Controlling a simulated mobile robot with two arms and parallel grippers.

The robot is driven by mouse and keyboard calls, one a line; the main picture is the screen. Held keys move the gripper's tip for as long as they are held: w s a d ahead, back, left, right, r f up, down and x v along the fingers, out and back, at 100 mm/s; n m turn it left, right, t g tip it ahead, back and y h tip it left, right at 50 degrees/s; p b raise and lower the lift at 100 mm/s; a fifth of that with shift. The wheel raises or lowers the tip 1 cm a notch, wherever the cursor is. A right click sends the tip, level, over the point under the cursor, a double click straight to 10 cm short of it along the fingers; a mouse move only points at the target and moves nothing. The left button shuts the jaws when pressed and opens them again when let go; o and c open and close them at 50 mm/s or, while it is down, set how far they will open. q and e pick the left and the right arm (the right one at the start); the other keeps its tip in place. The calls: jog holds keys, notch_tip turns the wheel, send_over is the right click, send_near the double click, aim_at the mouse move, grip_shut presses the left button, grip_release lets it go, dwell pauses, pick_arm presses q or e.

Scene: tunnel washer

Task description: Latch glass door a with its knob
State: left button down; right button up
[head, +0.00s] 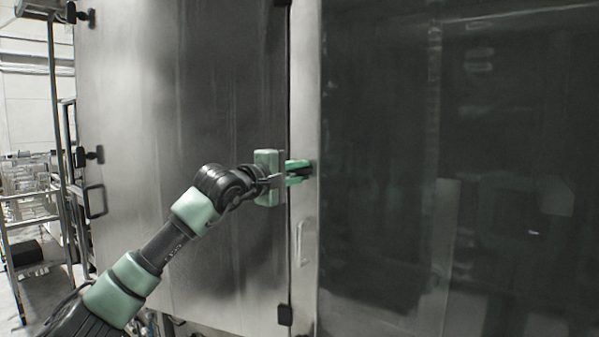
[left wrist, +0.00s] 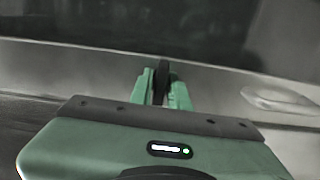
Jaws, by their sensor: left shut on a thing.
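The glass door (head: 450,120) is a large dark pane in a steel frame on the right of the head view, and it looks flush with the steel panel beside it. My left gripper (head: 303,172) is at the door's left frame strip, its green fingers shut on the small black knob. In the left wrist view the black knob (left wrist: 160,82) stands between the two green fingers. The fingers hide most of the knob in the head view. I cannot tell from these frames how the knob is turned. My right gripper is not in view.
A steel bar handle (head: 300,243) sits on the door frame just below the gripper; it also shows at the right of the left wrist view (left wrist: 280,100). A plain steel panel (head: 180,100) fills the left. A rack (head: 30,200) stands at far left.

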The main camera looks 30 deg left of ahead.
pick_arm(q)
jog(key=c, duration=1.5)
grip_release()
jog(key=s+b, duration=0.1)
jog(key=s, duration=0.1)
jog(key=s+b, duration=0.1)
jog(key=s, duration=0.2)
jog(key=s+b, duration=0.2)
jog(key=shift+s+a+f, duration=0.1)
jog(key=shift+s+a, duration=0.15)
jog(key=shift+s, duration=0.1)
